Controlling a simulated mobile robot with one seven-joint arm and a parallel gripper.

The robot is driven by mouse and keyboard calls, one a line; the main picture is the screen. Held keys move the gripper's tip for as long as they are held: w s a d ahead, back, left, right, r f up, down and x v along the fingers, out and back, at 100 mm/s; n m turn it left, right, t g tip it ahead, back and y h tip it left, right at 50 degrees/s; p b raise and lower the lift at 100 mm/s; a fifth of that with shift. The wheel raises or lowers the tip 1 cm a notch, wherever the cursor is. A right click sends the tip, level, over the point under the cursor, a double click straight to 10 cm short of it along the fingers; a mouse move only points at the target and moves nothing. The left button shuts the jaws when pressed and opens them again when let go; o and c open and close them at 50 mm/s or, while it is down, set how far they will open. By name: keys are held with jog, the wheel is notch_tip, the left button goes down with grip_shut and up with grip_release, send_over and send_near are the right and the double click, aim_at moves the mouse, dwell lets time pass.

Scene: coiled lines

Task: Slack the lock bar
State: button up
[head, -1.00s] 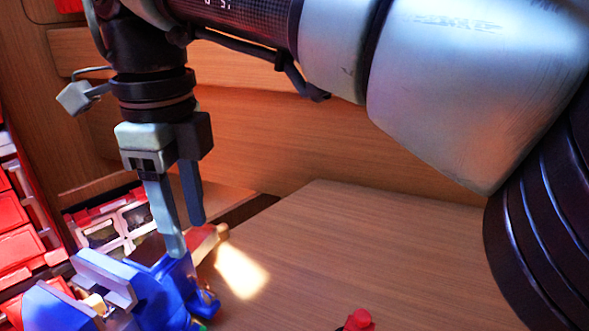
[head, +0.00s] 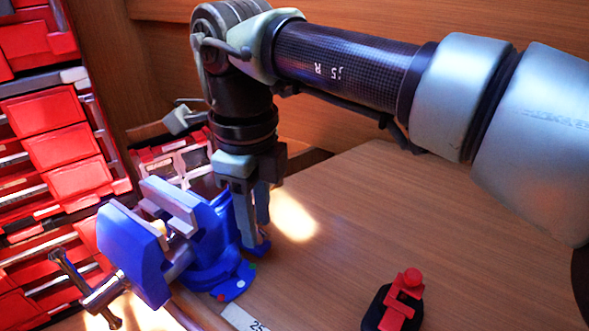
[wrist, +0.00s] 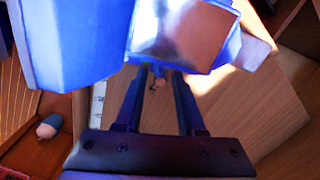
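A blue bench vise (head: 135,255) stands on the wooden bench at the left in the head view, its grey jaws apart. My gripper (head: 255,238) points down close against the vise's right side, low near its base. In the wrist view my gripper (wrist: 158,76) has its two dark fingers apart. In the head view the lock bar is not clearly visible, hidden behind the fingers.
Red parts bins (head: 70,150) rise at the left. A red and black small device (head: 400,303) stands at the front right. A white label (head: 243,318) lies near the bench edge. The bench right of my gripper is clear, with a wooden panel behind.

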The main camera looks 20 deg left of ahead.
grip_shut()
jog(key=shift+m, duration=0.5)
jog(key=shift+o, duration=1.5)
grip_release()
notch_tip(320, 180, up, 13)
jog(key=p, duration=0.1)
